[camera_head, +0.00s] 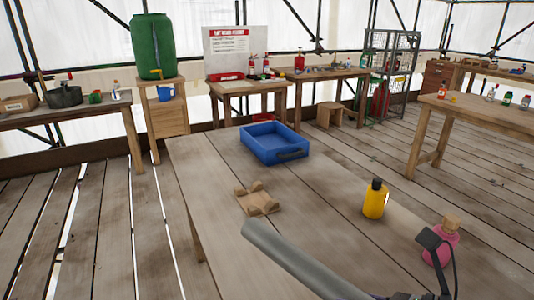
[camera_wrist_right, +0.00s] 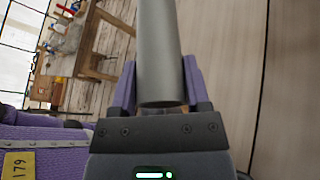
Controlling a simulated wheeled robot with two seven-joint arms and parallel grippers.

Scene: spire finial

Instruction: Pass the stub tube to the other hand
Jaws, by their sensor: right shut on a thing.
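The stub tube (camera_head: 300,264) is a grey cylinder held above the near part of the wooden table, slanting from upper left to lower right in the head view. In the right wrist view the tube (camera_wrist_right: 159,50) stands between the two purple fingers of my right gripper (camera_wrist_right: 160,85), which is shut on it. One end of the tube is close to the gripper's palm, and the other runs out of the top of that view. My left gripper does not show in either view.
On the table (camera_head: 205,165) are a blue tray (camera_head: 262,152), a small wooden cradle (camera_head: 257,199), a yellow bottle (camera_head: 375,200) and a pink bottle (camera_head: 440,248) with a tan stopper. The table's left part is clear. Other benches stand farther back.

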